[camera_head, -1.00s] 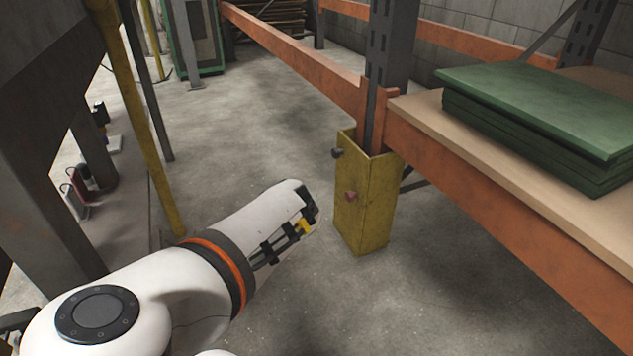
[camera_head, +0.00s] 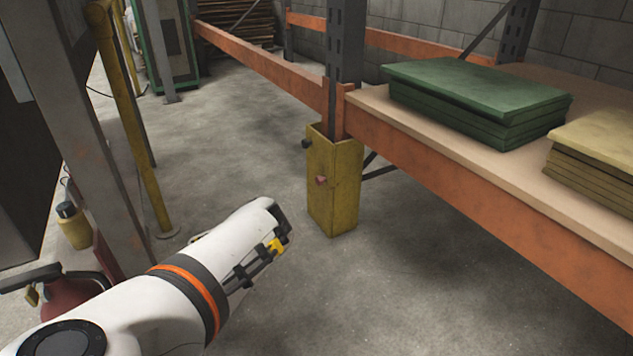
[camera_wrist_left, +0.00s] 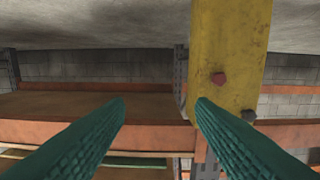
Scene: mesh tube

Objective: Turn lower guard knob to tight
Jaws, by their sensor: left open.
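The yellow post guard (camera_head: 335,195) stands upright around the foot of a rack upright. Its lower knob (camera_head: 321,181) is reddish and sits on the front face. A dark upper knob (camera_head: 306,143) sticks out near the top left edge. My left gripper (camera_head: 281,222) is left of the guard, apart from it; its fingers are hard to see there. In the left wrist view, upside down, two green fingers (camera_wrist_left: 160,102) are open and empty. The lower knob (camera_wrist_left: 218,78) shows just beyond the right fingertip, and the dark knob (camera_wrist_left: 248,116) is lower. My right gripper is not in view.
An orange rack beam (camera_head: 480,205) runs right of the guard, under a shelf with green boards (camera_head: 480,90) and yellowish boards (camera_head: 600,150). A yellow pole (camera_head: 135,130) and grey column stand left. A red extinguisher (camera_head: 72,300) is lower left. Floor around the guard is clear.

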